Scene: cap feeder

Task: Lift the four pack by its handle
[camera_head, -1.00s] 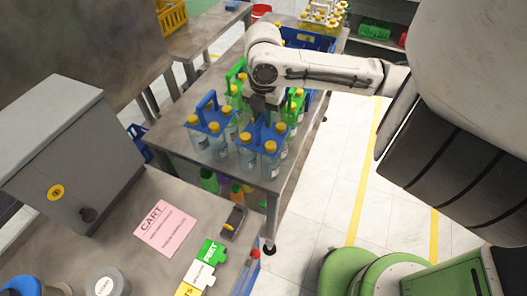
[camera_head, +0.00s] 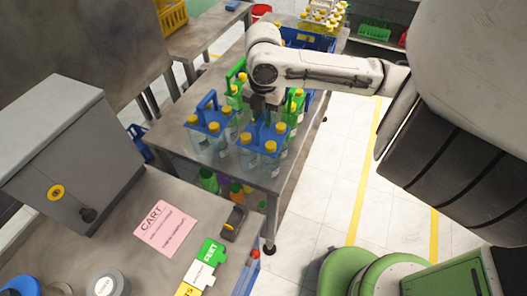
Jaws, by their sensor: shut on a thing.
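A four pack (camera_head: 264,142) of clear bottles with yellow caps and a blue carrier stands at the near end of the metal table. My gripper (camera_head: 262,112) is over its middle, shut on the carrier's blue handle, which is mostly hidden by the gripper. The bottle bases look to be at table level; I cannot tell whether there is a gap under them.
Another blue-handled pack (camera_head: 208,128) stands close on the left. Green-handled packs (camera_head: 237,85) stand behind and on the right (camera_head: 298,103). A blue crate (camera_head: 310,40) is at the back. The table's edge (camera_head: 300,150) is close on the right.

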